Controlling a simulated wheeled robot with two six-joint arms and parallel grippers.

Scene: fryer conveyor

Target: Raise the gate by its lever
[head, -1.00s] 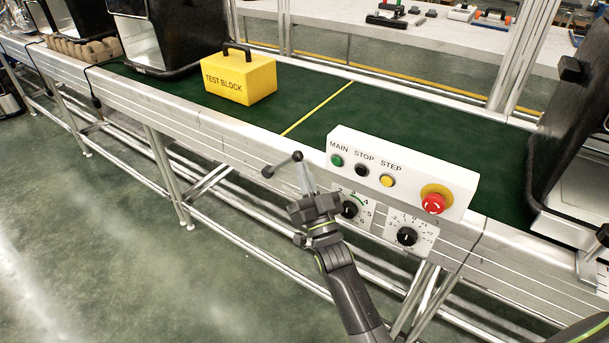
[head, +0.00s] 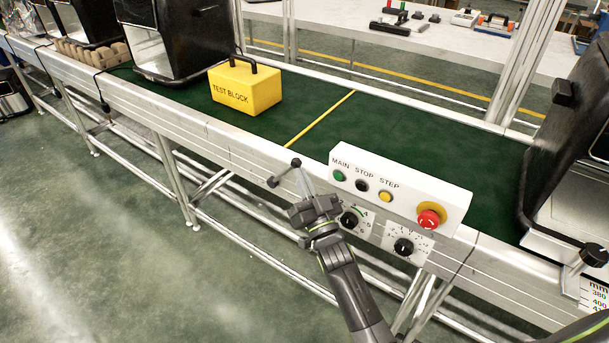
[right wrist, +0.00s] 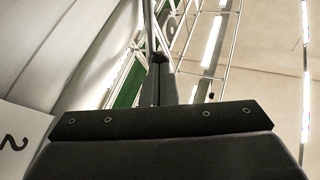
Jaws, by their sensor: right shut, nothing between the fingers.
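A dark bar lever with a round knob at each end (head: 284,173) is at the conveyor's front rail, left of the control panel. My right gripper (head: 299,174) is shut and empty, with its fingertips close beside the lever's upper right knob. I cannot tell whether they touch. In the right wrist view the closed fingers (right wrist: 161,84) point up, with a small dark shape at their tips. I cannot make out which part is the gate. My left gripper is out of view.
The white control panel (head: 402,186) has buttons and a red emergency stop (head: 429,218); dial plates sit below it. A yellow test block (head: 245,88) stands on the green belt (head: 330,125). Black-framed machines stand at both ends; the right one has a dark knob (head: 594,255).

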